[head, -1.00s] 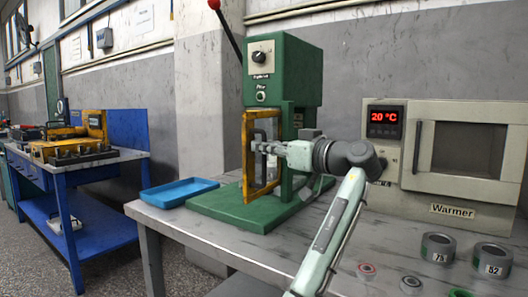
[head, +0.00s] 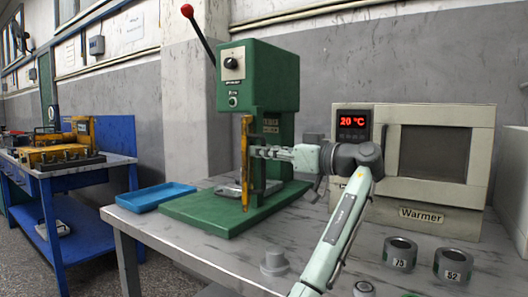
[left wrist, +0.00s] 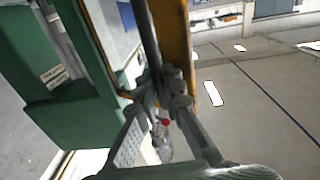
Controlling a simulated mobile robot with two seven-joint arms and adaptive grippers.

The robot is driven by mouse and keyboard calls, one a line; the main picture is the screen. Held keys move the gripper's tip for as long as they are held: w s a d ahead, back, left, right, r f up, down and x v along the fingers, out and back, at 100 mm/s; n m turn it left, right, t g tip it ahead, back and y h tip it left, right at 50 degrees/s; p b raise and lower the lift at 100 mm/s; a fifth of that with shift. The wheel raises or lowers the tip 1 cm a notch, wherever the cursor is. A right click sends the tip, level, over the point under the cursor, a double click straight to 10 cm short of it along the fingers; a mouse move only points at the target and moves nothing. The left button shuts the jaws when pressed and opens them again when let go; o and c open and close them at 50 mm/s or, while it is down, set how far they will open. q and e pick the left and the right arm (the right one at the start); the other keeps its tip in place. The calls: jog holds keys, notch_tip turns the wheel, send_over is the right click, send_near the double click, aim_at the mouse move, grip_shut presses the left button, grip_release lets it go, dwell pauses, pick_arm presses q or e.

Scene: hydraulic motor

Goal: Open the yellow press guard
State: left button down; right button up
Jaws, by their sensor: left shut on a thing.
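The yellow press guard (head: 245,170) stands nearly edge-on to me at the front of the green press (head: 258,80), angled out from it. In the left wrist view the guard's yellow frame (left wrist: 178,45) runs down from the top, with a dark handle bar (left wrist: 150,35) beside it. My left gripper (head: 257,152) is at the guard's right side in the head view. In the left wrist view its fingers (left wrist: 163,95) are shut around the handle bar. The fingertips are small in the head view. My right gripper is not in view.
A blue tray (head: 156,196) lies left of the press base (head: 225,209). The warmer (head: 435,140) stands to the right. Labelled rings (head: 400,252) and smaller parts lie at the table's front right. The press lever (head: 200,38) rises up left. A blue workbench (head: 60,180) is farther left.

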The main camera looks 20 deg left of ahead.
pick_arm(q)
jog(key=shift+a, duration=0.1)
jog(key=c, duration=1.9)
grip_release()
jog(key=v, duration=1.2)
